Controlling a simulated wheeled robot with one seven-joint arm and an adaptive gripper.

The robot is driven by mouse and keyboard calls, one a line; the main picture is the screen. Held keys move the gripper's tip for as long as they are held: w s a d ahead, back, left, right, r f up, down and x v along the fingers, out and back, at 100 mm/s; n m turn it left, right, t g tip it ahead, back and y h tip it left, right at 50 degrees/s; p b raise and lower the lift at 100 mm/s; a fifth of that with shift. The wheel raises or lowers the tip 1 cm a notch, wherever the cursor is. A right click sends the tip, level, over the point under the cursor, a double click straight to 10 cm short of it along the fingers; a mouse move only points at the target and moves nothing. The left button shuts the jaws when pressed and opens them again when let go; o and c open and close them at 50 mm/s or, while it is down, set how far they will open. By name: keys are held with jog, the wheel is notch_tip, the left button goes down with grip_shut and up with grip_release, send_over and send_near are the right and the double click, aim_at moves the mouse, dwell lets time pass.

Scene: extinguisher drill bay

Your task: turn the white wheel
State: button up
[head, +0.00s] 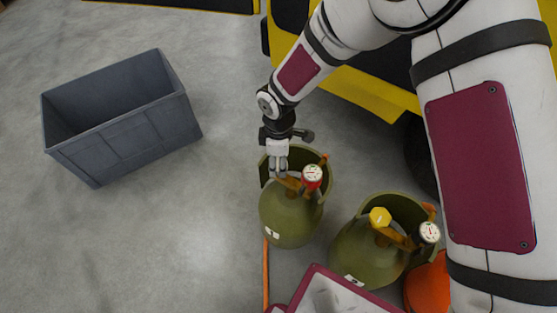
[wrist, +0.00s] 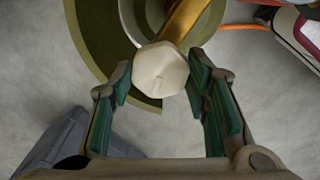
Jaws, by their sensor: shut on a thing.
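The white wheel (wrist: 160,70) is a small faceted knob on the valve of an olive-green cylinder (head: 291,217). In the wrist view it sits between the green pads of my gripper (wrist: 160,80), which is shut on it. In the head view my gripper (head: 278,168) reaches down to the top of the left cylinder, beside a red-rimmed gauge (head: 312,175). The gripper hides most of the wheel there. A brass-coloured valve body (wrist: 185,20) runs away from the wheel in the wrist view.
A second green cylinder (head: 368,256) with a yellow wheel (head: 380,217) and a white gauge (head: 429,232) stands to the right. A grey crate (head: 130,130) is on the floor at left. A yellow-and-black machine (head: 375,92) is behind. Floor between crate and cylinders is clear.

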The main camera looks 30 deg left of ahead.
aim_at(278, 163)
jog(key=m, duration=0.5)
jog(key=shift+m, duration=0.3)
jog(key=m, duration=1)
jog(key=shift+m, duration=0.4)
jog(key=m+p, duration=0.2)
jog(key=m, duration=0.2)
jog(key=shift+m, duration=0.6)
jog(key=o, duration=1.2)
jog(key=shift+c, duration=0.2)
notch_tip(278, 163, up, 12)
